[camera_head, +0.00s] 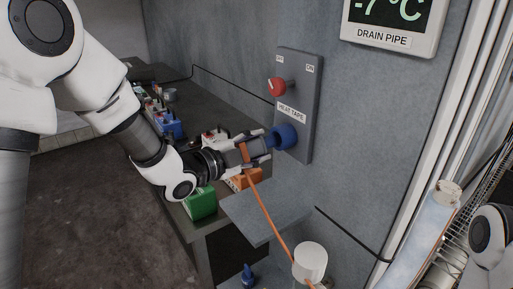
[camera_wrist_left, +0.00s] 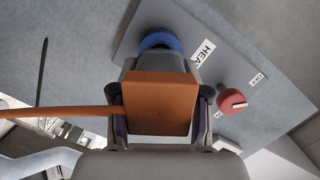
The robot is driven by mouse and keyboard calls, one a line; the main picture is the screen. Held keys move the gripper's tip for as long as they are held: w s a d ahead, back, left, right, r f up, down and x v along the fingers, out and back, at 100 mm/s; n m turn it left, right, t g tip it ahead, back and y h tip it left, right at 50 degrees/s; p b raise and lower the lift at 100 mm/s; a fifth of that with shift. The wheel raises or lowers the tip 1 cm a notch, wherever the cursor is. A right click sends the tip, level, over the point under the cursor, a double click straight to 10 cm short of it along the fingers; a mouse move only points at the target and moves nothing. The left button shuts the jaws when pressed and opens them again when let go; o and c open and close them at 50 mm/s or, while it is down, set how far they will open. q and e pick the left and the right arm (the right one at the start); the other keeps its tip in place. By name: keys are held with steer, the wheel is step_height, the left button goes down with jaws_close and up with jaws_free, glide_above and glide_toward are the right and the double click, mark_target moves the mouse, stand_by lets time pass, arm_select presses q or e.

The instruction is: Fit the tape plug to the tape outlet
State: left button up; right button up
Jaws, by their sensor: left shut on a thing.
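My left gripper (camera_head: 262,146) is shut on the orange tape plug (camera_head: 246,152), just in front of the blue tape outlet (camera_head: 285,136) on the grey HEAT TAPE panel (camera_head: 307,92). In the left wrist view, the orange plug (camera_wrist_left: 158,100) fills the space between my fingers, with the blue outlet ring (camera_wrist_left: 160,41) partly hidden beyond it. The plug's front end is hidden, so I cannot tell whether it touches or enters the outlet. An orange cord (camera_head: 267,216) hangs from the plug. My right gripper is out of view.
A red knob (camera_head: 277,85) sits above the outlet. A wire rack (camera_head: 460,235) is at right.

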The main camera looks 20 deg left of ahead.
mark_target(268, 141)
arm_select(q)
steer(key=shift+d+x, duration=0.2)
steer(key=shift+x, duration=1.5)
steer(key=shift+s+a+r, duration=0.1)
steer(key=shift+r, duration=0.15)
steer(key=shift+s+a, duration=0.15)
steer(key=shift+a, duration=0.05)
steer(key=s+a+n+p, duration=0.2)
steer(key=a, duration=0.1)
steer(key=shift+s+r, duration=0.25)
steer(key=shift+s, duration=0.15)
steer(key=s+n+p, duration=0.1)
steer(key=s+a+n+g+p, duration=0.1)
steer(key=s, duration=0.1)
steer(key=s+a+n+p, duration=0.1)
steer(key=shift+s+a+f+h, duration=0.15)
steer(key=shift+a+f+h, duration=0.05)
steer(key=shift+h, duration=0.2)
